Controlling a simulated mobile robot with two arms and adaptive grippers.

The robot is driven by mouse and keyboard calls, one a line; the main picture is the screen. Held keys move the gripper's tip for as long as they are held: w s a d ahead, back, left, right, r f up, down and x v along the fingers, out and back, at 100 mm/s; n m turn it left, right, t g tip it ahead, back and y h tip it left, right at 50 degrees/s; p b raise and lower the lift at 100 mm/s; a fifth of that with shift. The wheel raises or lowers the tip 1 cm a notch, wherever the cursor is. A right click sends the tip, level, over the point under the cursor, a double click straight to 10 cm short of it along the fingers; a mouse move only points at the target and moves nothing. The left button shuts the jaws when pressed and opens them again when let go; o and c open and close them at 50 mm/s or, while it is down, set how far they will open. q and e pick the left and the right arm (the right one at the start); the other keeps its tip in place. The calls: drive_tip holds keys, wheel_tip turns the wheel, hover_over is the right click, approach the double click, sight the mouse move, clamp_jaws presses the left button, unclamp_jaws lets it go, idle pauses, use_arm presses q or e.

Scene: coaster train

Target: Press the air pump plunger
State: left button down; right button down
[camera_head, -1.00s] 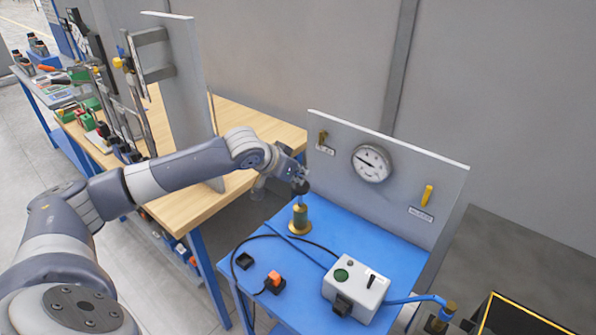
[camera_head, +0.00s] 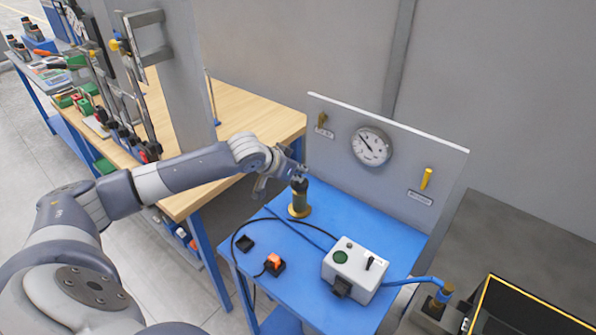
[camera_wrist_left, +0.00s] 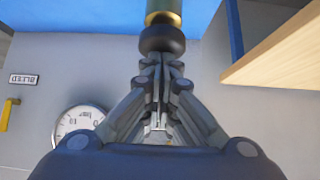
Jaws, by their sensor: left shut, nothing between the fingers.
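The air pump (camera_head: 299,203) is a green cylinder with a brass base, standing upright on the blue table. Its black plunger knob (camera_head: 299,184) sits low, close to the top of the cylinder. My left gripper (camera_head: 299,173) is shut and empty, with its fingertips at the top of the knob. In the left wrist view the closed fingertips (camera_wrist_left: 160,60) meet the black knob (camera_wrist_left: 162,39), with the brass and green pump body (camera_wrist_left: 163,10) beyond it. My right gripper is out of view.
A grey panel behind the pump carries a pressure gauge (camera_head: 371,146) and a yellow lever (camera_head: 426,178). A white control box (camera_head: 354,268) and an orange switch (camera_head: 274,261) are on the blue table (camera_head: 316,300). A wooden workbench (camera_head: 245,110) stands behind my left arm.

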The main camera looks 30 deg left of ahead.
use_arm(q)
wheel_tip(320, 180, up, 4)
drive_tip(key=p, duration=0.4)
drive_tip(key=shift+s+r, duration=0.1)
drive_tip(key=shift+r, duration=0.1)
drive_tip(key=b+v, duration=0.3)
drive_tip(key=v, duration=0.6)
drive_tip(key=shift+s, duration=0.2)
drive_tip(key=shift+a, duration=0.1)
idle(0.4)
idle(1.1)
